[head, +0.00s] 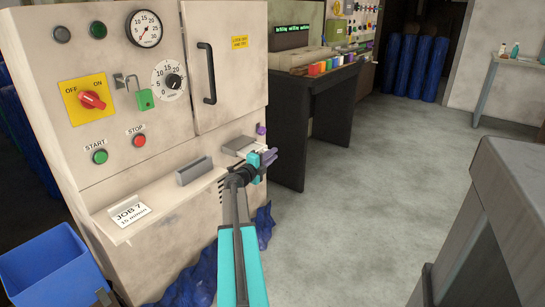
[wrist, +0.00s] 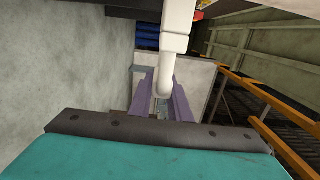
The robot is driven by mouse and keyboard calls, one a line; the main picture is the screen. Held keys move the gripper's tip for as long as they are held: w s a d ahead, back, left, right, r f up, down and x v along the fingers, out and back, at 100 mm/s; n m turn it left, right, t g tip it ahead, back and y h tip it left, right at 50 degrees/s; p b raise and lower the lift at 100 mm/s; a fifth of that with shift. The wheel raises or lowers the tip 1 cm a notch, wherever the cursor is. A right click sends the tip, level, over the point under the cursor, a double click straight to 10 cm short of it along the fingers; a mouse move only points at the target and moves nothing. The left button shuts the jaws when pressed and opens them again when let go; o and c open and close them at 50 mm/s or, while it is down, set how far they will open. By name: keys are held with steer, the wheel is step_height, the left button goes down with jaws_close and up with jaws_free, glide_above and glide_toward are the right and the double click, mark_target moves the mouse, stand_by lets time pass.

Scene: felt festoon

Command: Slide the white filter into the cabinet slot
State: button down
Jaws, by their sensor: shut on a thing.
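My gripper (head: 269,157) is at the right front edge of the cabinet (head: 140,95), beside a pale grey box-like part (head: 238,146) on the ledge. I cannot tell whether that part is the slot's mouth. In the wrist view, the purple fingers (wrist: 164,100) are closed around the rounded lower end of a white piece (wrist: 174,42). The piece runs up from between the fingers to a wider block, which I take for the white filter. Its far end is cut off by the top of the picture. The head view does not show it clearly.
A grey holder (head: 194,171) and a "JOB 7" card (head: 129,213) are on the cabinet's ledge. A blue bin (head: 48,268) stands at lower left, a grey bench (head: 495,220) at right.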

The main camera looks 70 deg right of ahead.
mark_target(264, 149)
steer(key=shift+w+d+p, duration=0.2)
steer(key=shift+w+p, duration=0.1)
steer(key=shift+w, duration=0.45)
steer(key=shift+w+r, duration=0.25)
steer(key=shift+w, duration=0.2)
steer(key=shift+w+d+r+p, duration=0.25)
steer(key=shift+w+r+p, duration=0.1)
steer(key=shift+w, duration=0.15)
steer(key=shift+w+d+r, duration=0.1)
steer(key=shift+w, duration=0.1)
steer(key=shift+w+r, duration=0.1)
steer(key=shift+w, duration=0.1)
stand_by(0.7)
steer(key=shift+s+a+f+p, duration=0.15)
steer(key=shift+s+f, duration=0.1)
steer(key=shift+s, duration=0.3)
steer(key=shift+s+a+f+p, duration=0.1)
steer(key=shift+s+f+p, duration=0.1)
steer(key=shift+s, duration=0.35)
steer(key=shift+s+a+f, duration=0.15)
steer(key=shift+s+f, duration=0.05)
steer(key=shift+s, duration=0.25)
steer(key=shift+s+a+f, duration=0.1)
steer(key=shift+s+a, duration=0.1)
steer(key=shift+s, duration=0.45)
steer(key=shift+s+a+f, duration=0.1)
steer(key=shift+s+a, duration=0.05)
steer(key=shift+s, duration=0.55)
